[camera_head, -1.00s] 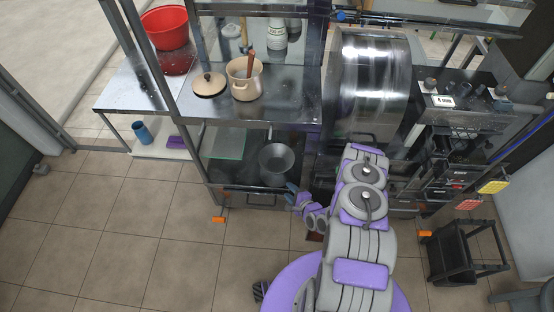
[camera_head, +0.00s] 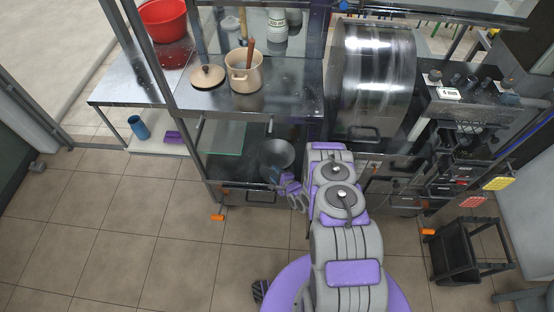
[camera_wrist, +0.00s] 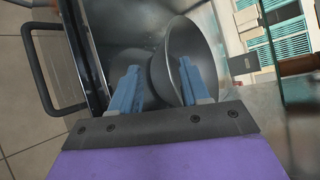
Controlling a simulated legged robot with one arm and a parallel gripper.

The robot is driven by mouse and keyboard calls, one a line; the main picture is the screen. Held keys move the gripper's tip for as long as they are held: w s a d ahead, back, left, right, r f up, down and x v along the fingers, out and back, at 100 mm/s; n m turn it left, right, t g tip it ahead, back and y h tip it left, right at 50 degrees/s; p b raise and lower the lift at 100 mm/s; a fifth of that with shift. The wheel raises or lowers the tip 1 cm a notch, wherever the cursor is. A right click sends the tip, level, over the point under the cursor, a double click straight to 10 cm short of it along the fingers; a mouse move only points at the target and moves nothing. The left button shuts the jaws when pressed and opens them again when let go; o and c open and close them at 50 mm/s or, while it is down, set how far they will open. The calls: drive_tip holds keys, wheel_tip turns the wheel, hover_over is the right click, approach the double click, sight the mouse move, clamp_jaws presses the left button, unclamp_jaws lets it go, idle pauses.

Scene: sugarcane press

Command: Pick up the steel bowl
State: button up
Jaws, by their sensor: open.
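The grey steel bowl (camera_head: 278,154) stands on the lower shelf of the metal counter, under the pot. In the wrist view the bowl (camera_wrist: 183,50) appears just ahead of my gripper (camera_wrist: 160,85). The two blue fingers are apart, and the bowl's near rim lies between them in the picture. I cannot tell whether either finger touches the bowl. In the head view my gripper (camera_head: 277,178) is at the bowl's near side, and it partly covers the bowl's lower part.
A beige pot (camera_head: 244,76) and its lid (camera_head: 208,76) stand on the countertop above the shelf. A large steel drum (camera_head: 373,75) is to the right. A dark handle (camera_wrist: 40,70) shows at the left of the wrist view. A glass sheet (camera_head: 226,137) lies left of the bowl.

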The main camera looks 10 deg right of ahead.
drive_tip(key=x, duration=0.1)
drive_tip(key=b+x, duration=0.1)
drive_tip(key=x, duration=0.1)
drive_tip(key=b+x, duration=0.1)
drive_tip(key=x, duration=0.1)
drive_tip(key=shift+w+r, duration=0.1)
drive_tip(key=shift+r, duration=0.2)
drive_tip(key=shift+d, duration=0.15)
drive_tip(key=shift+c, duration=0.6)
clamp_jaws()
